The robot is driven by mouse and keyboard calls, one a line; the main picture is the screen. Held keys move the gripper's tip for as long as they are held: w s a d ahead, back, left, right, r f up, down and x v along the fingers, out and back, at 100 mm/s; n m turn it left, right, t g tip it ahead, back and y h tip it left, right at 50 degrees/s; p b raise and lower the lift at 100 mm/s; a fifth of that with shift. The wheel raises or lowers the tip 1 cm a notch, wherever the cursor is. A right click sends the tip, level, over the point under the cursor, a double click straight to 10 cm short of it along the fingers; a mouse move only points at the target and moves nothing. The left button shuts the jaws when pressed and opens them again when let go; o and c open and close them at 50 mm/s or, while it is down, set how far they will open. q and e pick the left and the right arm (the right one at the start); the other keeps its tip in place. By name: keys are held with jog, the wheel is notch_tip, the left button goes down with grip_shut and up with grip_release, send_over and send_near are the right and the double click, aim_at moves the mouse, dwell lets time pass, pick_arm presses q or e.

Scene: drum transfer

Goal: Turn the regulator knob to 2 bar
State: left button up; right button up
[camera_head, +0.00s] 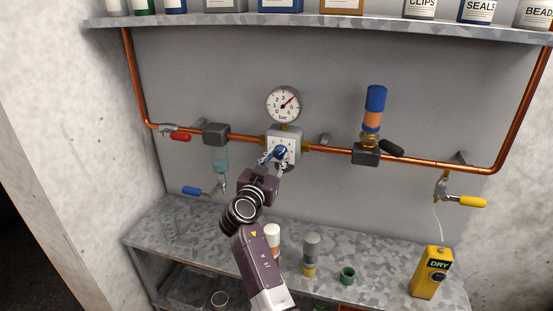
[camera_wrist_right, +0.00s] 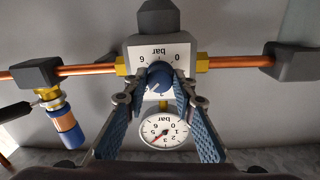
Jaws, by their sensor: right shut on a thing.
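The regulator (camera_head: 284,138) is a pale block on the copper pipe, with a printed bar scale on its front. Its blue knob (camera_head: 281,152) also shows in the right wrist view (camera_wrist_right: 159,76), upside down, with a light pointer mark on it. My right gripper (camera_head: 273,156) is shut on the knob, one finger on each side, and hides part of it and of the scale. The round pressure gauge (camera_head: 284,104) stands above the regulator. Its red needle points to the upper right, past 3; the exact reading is too small to tell. My left gripper is not in view.
A red-handled valve (camera_head: 179,136) and grey filter block (camera_head: 216,133) sit left on the pipe. A blue-and-orange cylinder (camera_head: 374,105) and black handle (camera_head: 391,147) are at right. The bench (camera_head: 385,258) below holds small containers and a yellow DRY box (camera_head: 432,272).

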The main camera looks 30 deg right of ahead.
jog(key=c, duration=0.5)
grip_shut()
jog(key=shift+n+b, duration=0.6)
jog(key=shift+n, duration=0.2)
jog(key=shift+n+b, duration=0.6)
jog(key=shift+n, duration=0.6)
jog(key=n, duration=0.3)
jog(key=shift+s+d+n+t, duration=0.1)
jog(key=shift+n+t, duration=0.2)
jog(key=shift+n, duration=0.1)
jog(key=n, duration=0.4)
jog(key=shift+r+n+p, duration=0.2)
jog(key=shift+n+p, duration=0.1)
pick_arm(q)
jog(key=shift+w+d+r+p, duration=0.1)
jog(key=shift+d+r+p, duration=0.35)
jog(key=shift+p, duration=0.8)
pick_arm(e)
jog(key=n, duration=0.5)
jog(key=shift+r+n, duration=0.1)
jog(key=shift+n, duration=0.3)
